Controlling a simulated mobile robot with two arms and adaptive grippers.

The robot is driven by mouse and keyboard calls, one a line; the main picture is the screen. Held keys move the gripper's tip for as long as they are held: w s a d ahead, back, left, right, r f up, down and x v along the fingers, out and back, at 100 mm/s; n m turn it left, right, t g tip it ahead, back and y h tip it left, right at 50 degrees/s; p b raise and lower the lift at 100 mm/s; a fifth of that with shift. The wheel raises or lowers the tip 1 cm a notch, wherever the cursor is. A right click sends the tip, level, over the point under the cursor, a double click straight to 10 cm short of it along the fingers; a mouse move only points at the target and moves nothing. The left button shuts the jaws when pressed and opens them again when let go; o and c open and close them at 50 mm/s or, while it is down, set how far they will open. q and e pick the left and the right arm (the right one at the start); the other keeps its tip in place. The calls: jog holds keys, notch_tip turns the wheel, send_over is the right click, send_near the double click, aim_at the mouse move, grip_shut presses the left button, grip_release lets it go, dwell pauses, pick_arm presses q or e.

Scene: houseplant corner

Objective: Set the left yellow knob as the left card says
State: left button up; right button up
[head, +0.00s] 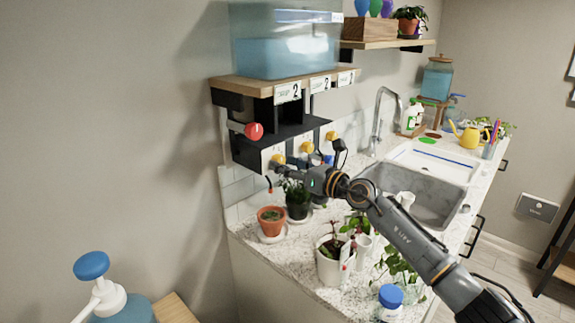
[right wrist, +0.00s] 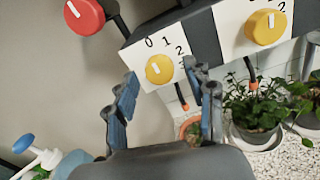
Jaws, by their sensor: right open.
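The left card (head: 288,92) on the upper shelf edge shows a large 2. My right gripper (head: 282,168) is close in front of the left knob. In its wrist view the right gripper (right wrist: 160,78) is open, with the knob beyond and between its fingertips; contact cannot be told. My left gripper is out of view.
A red knob (head: 253,131) is left of the dials. A clear water tank (head: 287,45) stands above. Potted plants, including a terracotta pot (head: 271,221), crowd the counter below my right arm.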

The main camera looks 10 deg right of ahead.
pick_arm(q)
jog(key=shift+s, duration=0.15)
pick_arm(e)
jog(key=shift+c, duration=0.4)
grip_shut()
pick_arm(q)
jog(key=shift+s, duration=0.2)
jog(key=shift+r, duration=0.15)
pick_arm(e)
jog(key=shift+r, duration=0.1)
